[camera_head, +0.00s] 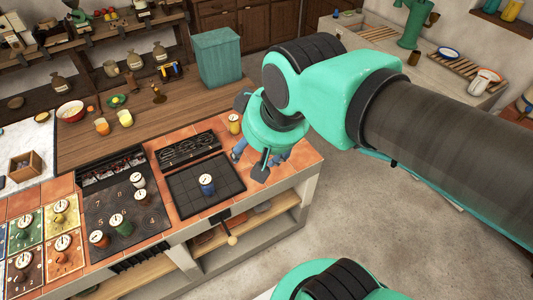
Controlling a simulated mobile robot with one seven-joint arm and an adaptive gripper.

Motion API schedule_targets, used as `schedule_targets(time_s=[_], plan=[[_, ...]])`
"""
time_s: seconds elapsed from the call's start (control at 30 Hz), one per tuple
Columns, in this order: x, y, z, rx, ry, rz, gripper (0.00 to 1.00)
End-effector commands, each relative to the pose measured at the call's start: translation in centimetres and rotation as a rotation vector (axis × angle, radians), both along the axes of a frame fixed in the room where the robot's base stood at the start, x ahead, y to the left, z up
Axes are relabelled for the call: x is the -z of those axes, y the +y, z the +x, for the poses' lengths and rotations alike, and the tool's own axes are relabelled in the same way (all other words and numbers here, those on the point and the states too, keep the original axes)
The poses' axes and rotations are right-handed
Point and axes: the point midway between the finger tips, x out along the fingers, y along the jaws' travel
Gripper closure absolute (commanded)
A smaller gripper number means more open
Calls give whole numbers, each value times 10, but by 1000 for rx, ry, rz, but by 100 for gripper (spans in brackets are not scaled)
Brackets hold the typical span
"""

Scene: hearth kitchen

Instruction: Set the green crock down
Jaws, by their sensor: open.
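A green crock (116,221) with a pale round lid appears to stand upright on the dark numbered board (154,222), close to an orange crock (99,239). My gripper (252,137) is over the right end of the tiled counter, well to the right of that green crock. Its fingers are spread apart, and I see nothing held between them. Its teal body hides part of the counter there. A blue crock (207,184) stands on the dark gridded tray (183,205), left of my gripper. A yellow crock (234,124) stands just beyond it.
Coloured numbered tiles (43,238) bearing several lidded crocks lie at the left. Two more crocks stand at the back of the dark board. Small bluish items, partly hidden, lie by my gripper. A teal box (217,57) stands behind. Open floor (370,220) lies right of the counter.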

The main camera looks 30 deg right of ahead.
Motion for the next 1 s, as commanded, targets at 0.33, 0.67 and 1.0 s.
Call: schedule_targets(time_s=[0.33,0.67,1.0], plan=[[6,-12,-28,12,-28,-12,40],[7,-12,-27,12,-28,-12,40],[40,-12,-27,12,-28,-12,40]])
